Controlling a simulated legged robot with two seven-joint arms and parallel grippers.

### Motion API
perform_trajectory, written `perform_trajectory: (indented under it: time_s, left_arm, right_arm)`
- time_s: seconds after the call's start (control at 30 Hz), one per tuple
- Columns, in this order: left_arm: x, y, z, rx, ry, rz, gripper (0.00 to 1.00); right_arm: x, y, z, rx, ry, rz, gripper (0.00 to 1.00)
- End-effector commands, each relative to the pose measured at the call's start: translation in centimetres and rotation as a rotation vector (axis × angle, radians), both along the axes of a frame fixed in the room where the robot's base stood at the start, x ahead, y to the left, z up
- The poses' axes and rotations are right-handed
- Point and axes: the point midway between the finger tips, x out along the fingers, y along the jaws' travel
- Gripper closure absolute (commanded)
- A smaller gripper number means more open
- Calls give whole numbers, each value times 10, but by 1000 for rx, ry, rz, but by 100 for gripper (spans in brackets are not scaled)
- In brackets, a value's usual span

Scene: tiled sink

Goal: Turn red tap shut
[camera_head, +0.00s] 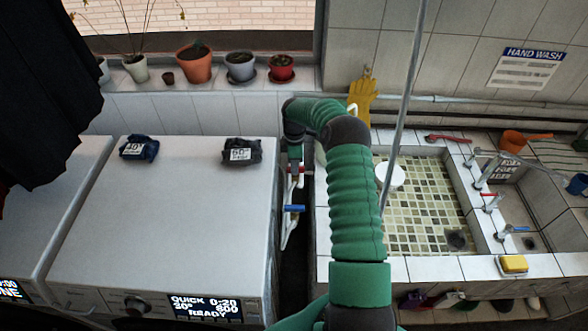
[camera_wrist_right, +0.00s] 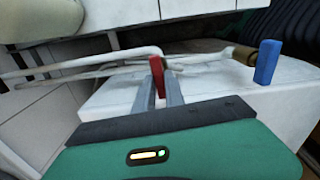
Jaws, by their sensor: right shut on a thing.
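The red tap handle (camera_wrist_right: 157,76) stands upright between the two fingers of my right gripper (camera_wrist_right: 160,92) in the right wrist view. My right gripper is shut on it. In the head view, my right gripper (camera_head: 296,168) reaches down into the gap between the washing machine and the sink, and a little of the red tap (camera_head: 302,170) shows beside it. The gripper hides most of the handle there. A blue tap handle (camera_head: 293,208) sits nearer in the same gap; it also shows at the right of the wrist view (camera_wrist_right: 266,62). My left gripper is not in view.
The white washing machine (camera_head: 170,210) borders the gap on the left. The tiled sink (camera_head: 425,205) lies to the right, with a white bowl (camera_head: 391,175). White pipes (camera_wrist_right: 90,62) run by the taps. Potted plants (camera_head: 195,63) stand on the back ledge.

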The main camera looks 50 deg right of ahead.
Motion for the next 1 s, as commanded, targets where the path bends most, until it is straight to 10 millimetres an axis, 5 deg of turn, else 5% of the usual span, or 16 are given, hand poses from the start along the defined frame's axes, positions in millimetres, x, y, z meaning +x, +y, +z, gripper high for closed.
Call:
perform_trajectory:
  time_s: [0.37, 0.4, 0.53, 0.87, 1.0]
  left_arm:
    - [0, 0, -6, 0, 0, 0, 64]
    - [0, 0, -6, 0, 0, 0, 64]
    - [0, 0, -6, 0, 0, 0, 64]
    - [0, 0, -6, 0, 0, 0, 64]
    - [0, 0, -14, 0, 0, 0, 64]
  right_arm:
    - [-6, -2, -4, 1, 11, -105, 100]
    - [-6, -2, -4, 1, 11, -105, 80]
    - [-5, -1, -3, 1, 8, -103, 64]
    - [-2, 0, 0, -1, 4, -101, 64]
    - [-2, -1, 16, -3, 1, -102, 64]
